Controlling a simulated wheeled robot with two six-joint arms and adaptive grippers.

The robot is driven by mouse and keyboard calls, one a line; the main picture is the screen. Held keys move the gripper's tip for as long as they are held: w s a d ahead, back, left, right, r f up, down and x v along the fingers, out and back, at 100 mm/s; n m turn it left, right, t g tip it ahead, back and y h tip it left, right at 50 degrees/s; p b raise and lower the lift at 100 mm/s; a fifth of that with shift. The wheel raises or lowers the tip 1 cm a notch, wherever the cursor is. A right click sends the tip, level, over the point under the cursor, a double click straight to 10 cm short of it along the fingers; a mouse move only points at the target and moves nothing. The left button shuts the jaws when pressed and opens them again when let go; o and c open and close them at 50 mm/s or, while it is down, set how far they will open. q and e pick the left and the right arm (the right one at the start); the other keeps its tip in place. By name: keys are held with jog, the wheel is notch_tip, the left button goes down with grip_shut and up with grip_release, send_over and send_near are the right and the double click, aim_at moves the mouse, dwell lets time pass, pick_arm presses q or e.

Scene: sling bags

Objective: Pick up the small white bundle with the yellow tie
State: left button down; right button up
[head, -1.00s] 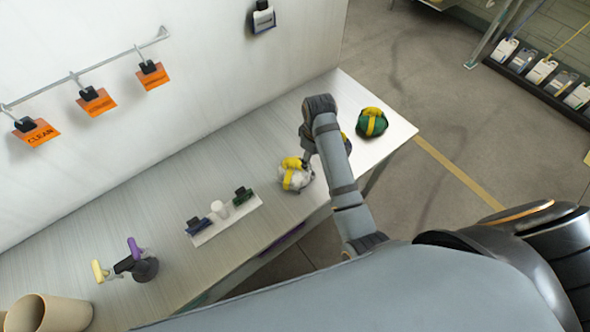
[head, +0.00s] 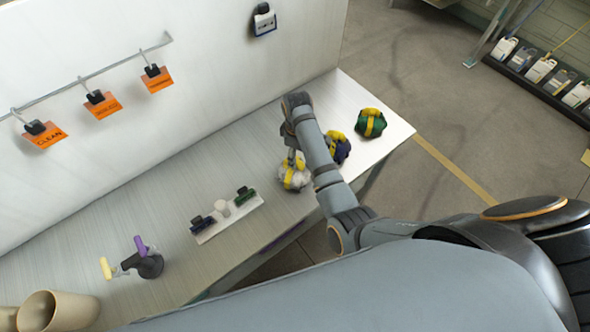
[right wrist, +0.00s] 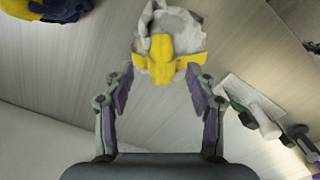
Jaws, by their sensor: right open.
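The small white bundle (head: 294,178) with the yellow tie sits on the workbench in the head view. It also shows at the top middle of the right wrist view, as a crumpled whitish bundle (right wrist: 185,24) with its yellow tie (right wrist: 163,58) facing me. My right gripper (head: 291,150) is right at the bundle in the head view, partly hidden by my arm. In the right wrist view my right gripper (right wrist: 162,88) has its two fingers spread, with the yellow tie just beyond their tips and nothing between them. My left gripper is not in view.
A dark blue bundle (head: 338,150) and a green bundle (head: 371,123), both with yellow ties, sit to the right. A white tray (head: 228,217) with small items lies to the left. A wall rises behind.

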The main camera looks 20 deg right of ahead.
aim_at(297, 179)
jog(key=shift+a+f+p, duration=0.1)
jog(key=shift+f+p, duration=0.2)
jog(key=shift+f, duration=1.5)
grip_shut()
